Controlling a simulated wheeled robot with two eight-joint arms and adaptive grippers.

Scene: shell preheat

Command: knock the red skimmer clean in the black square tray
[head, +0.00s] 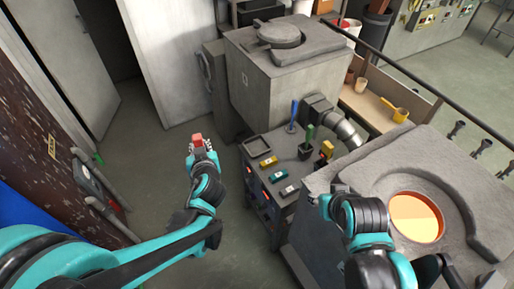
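My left gripper (201,146) is out over the floor, left of the grey workbench. It is shut on a red piece, which appears to be the handle of the red skimmer (197,139). The rest of the skimmer is not visible. The black square tray (246,151) sits on the bench's back left corner, to the right of my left gripper and apart from it. My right gripper (324,206) is at the bench's right side by the furnace; its fingers are too small and hidden to read.
Blue (293,114) and green (309,134) handles stand upright on the bench, with a yellow piece (327,148) nearby. Small coloured blocks lie in front. A glowing furnace opening (415,218) is at right. A large grey furnace (280,85) stands behind. Left of the bench is open floor.

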